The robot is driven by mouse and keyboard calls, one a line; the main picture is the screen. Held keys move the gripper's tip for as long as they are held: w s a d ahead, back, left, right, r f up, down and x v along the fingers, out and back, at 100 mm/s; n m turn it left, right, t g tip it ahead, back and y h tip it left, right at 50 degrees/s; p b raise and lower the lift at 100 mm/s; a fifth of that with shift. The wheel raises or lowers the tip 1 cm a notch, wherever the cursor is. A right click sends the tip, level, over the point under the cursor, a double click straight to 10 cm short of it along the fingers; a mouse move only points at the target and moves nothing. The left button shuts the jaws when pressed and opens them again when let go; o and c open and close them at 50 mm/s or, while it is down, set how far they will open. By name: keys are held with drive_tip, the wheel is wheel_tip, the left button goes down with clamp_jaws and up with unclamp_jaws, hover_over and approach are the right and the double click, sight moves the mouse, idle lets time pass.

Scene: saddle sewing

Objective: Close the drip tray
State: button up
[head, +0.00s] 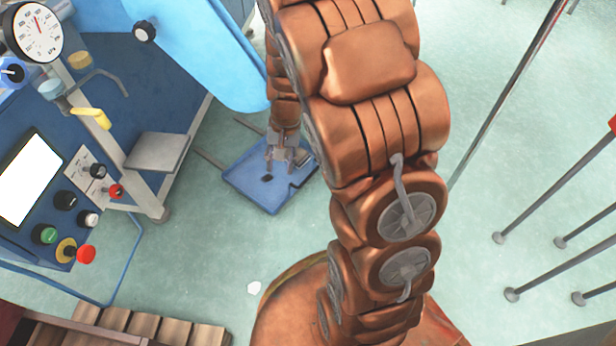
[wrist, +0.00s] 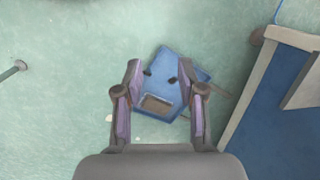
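The drip tray (head: 262,197) is a flat blue tray low down beside the blue machine, pulled out from it in the head view. My gripper (head: 286,166) is above the tray and partly covers it. In the wrist view the tray (wrist: 172,63) lies beyond and between the two fingers of my gripper (wrist: 160,72). It shows two small dark spots and a brownish rectangular patch. The fingers are apart with nothing between them. I cannot tell exactly how high they are above the tray.
The blue machine (head: 110,145) with its gauge, screen and knobs stands on the left. A grey plate (head: 157,152) juts from it near the tray. Several metal poles stand on the right. The green floor around the tray is mostly clear.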

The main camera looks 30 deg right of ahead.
drive_tip(key=w+d+f+m+t, duration=0.1)
drive_tip(key=w+d+f+m, duration=0.2)
drive_tip(key=w+d+f, duration=0.6)
drive_tip(key=m+t+h+b, duration=0.1)
drive_tip(key=m+b, duration=0.1)
drive_tip(key=m, duration=0.2)
approach(308, 178)
drive_tip(key=shift+w+a+f+b, duration=0.2)
drive_tip(key=shift+f+b, duration=0.2)
drive_tip(key=shift+f, duration=0.95)
drive_tip(key=shift+w+a+f+b, duration=0.15)
drive_tip(key=shift+f+b, duration=0.3)
drive_tip(key=shift+f, duration=0.95)
drive_tip(key=shift+w+a+f+b, duration=0.2)
drive_tip(key=shift+f+b, duration=0.2)
drive_tip(key=shift+f, duration=0.95)
drive_tip(key=shift+c, duration=0.3)
clamp_jaws()
